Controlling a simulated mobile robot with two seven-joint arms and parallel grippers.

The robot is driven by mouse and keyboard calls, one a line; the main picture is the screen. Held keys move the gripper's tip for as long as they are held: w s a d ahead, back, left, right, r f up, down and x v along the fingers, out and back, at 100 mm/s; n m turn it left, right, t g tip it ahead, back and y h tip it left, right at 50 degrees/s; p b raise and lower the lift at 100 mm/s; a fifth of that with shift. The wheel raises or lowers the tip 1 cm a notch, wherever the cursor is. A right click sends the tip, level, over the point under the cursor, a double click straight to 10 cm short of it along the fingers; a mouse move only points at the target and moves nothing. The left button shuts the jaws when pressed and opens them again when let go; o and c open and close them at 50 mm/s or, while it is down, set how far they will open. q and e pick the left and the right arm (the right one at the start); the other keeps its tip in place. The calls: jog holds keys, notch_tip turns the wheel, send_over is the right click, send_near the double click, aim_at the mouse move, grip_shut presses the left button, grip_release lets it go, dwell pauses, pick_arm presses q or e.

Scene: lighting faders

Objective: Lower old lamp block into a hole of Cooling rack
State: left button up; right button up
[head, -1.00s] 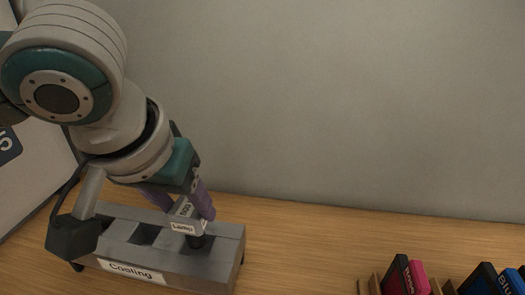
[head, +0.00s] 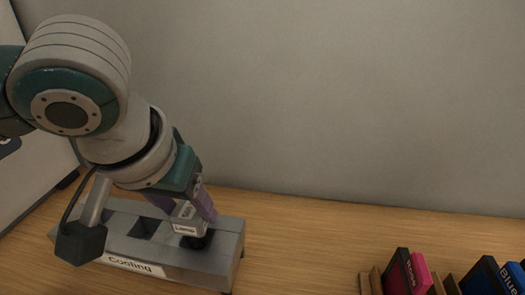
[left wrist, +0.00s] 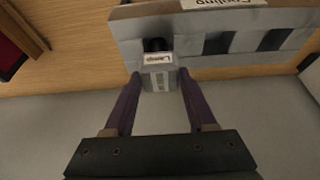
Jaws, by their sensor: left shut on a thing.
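The old lamp block (head: 187,222) is a small grey block with a white label reading "Lamp" and a dark lower part. My left gripper (head: 196,212), with purple fingers, is shut on it; the block also shows between the fingertips in the left wrist view (left wrist: 158,74). The Cooling rack (head: 226,256) is a long grey box with a white "Cooling" label and square holes in its top. The block stands at the rack's right-end hole, its dark lower part at the opening. How deep it sits is hard to tell. My right gripper is not in view.
Other rack holes (head: 143,229) to the left look empty. A wooden rack at the lower right holds pink (head: 421,274) and blue (head: 513,277) blocks. A grey wall stands behind the wooden table (head: 300,245), whose middle is clear.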

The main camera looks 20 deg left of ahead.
pick_arm(q)
jog(key=shift+f, duration=0.15)
jog(key=shift+f+b, duration=0.3)
jog(key=shift+f, duration=0.45)
jog(key=shift+f, duration=0.35)
dwell(0.4)
jog(key=o, duration=1.4)
jog(key=shift+r+p, duration=0.15)
jog(key=shift+p, duration=0.2)
